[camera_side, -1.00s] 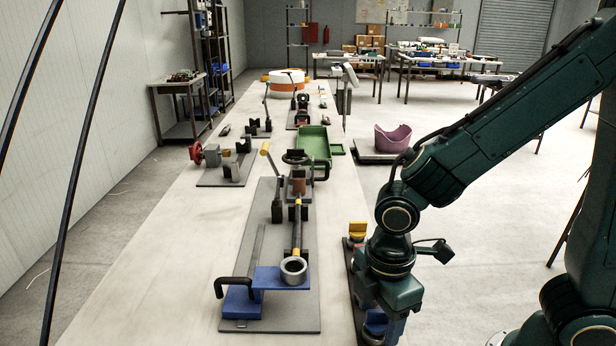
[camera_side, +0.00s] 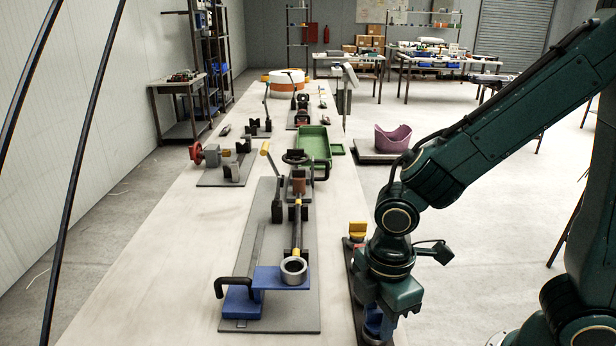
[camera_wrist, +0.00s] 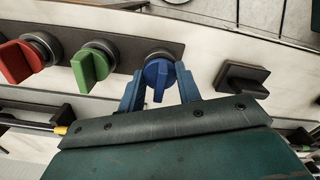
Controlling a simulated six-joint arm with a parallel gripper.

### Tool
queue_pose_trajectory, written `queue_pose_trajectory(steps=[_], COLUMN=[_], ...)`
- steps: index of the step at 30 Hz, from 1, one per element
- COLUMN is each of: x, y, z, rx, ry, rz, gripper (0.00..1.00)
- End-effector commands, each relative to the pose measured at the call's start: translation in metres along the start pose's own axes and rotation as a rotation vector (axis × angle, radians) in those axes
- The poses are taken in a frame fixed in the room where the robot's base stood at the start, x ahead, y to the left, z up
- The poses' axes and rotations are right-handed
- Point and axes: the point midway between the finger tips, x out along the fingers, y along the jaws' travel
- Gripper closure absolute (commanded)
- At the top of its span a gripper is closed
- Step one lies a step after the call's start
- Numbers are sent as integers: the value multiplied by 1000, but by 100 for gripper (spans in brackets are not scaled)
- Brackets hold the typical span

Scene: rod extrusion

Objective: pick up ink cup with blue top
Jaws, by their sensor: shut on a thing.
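The ink cup with the blue top (camera_wrist: 159,74) sits between my two blue fingers in the wrist view, its grey round body just behind them. My gripper (camera_wrist: 158,88) is shut on this blue top. In the side view the blue cup (camera_side: 372,322) is low at the right, partly hidden by my gripper. It stands at or very near the dark rack strip; I cannot tell whether there is a gap under it.
Cups with a green top (camera_wrist: 91,66) and a red top (camera_wrist: 20,60) stand on the dark strip to the left in the wrist view. A dark block (camera_wrist: 241,79) is to the right.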

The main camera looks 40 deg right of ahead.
Motion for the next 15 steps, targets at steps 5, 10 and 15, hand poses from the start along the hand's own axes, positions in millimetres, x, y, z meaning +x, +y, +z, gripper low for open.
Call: queue_pose_trajectory(steps=[5, 10, 15], x=[-2, -9, -25], y=[0, 1, 1], z=[0, -1, -1], rx=[0, 0, 0], ry=[1, 3, 4], rz=[1, 2, 4], gripper=[89, 89, 89])
